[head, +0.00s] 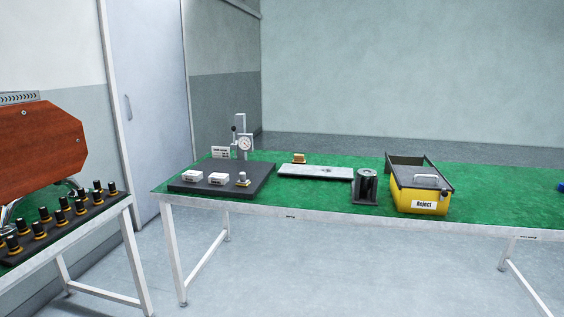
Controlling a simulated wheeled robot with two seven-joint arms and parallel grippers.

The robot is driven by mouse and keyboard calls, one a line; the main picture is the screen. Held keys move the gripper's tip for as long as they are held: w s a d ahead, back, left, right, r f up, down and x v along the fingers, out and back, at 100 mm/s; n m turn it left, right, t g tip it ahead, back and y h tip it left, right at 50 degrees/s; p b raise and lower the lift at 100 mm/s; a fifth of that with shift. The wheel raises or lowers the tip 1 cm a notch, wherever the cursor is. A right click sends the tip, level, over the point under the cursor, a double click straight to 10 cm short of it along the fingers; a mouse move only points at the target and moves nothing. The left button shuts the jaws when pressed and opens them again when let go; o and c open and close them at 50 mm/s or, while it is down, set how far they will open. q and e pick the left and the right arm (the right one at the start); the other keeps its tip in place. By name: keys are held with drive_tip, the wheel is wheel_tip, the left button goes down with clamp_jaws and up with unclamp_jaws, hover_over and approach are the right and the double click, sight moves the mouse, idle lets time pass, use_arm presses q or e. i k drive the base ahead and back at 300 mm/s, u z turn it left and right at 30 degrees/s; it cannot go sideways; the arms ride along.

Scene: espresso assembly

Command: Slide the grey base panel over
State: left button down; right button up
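A flat grey panel (315,172) lies on the green-topped table (335,203), right of the black gauge board and behind a dark cylinder. A small tan and orange piece (299,158) shows at its back left edge. I cannot tell whether that piece touches the panel. Neither of my grippers shows in the head view, so their state is hidden.
A black board (260,184) carries a dial gauge stand (244,142) and small white blocks. A dark cylinder (367,185) on a stand and a yellow Reject bin (420,200) stand to the right. Another table (85,228) at left holds several black-topped parts and an espresso machine (40,150).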

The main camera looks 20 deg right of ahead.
sight(298, 170)
drive_tip(key=i, duration=1.15)
drive_tip(key=z, duration=0.55)
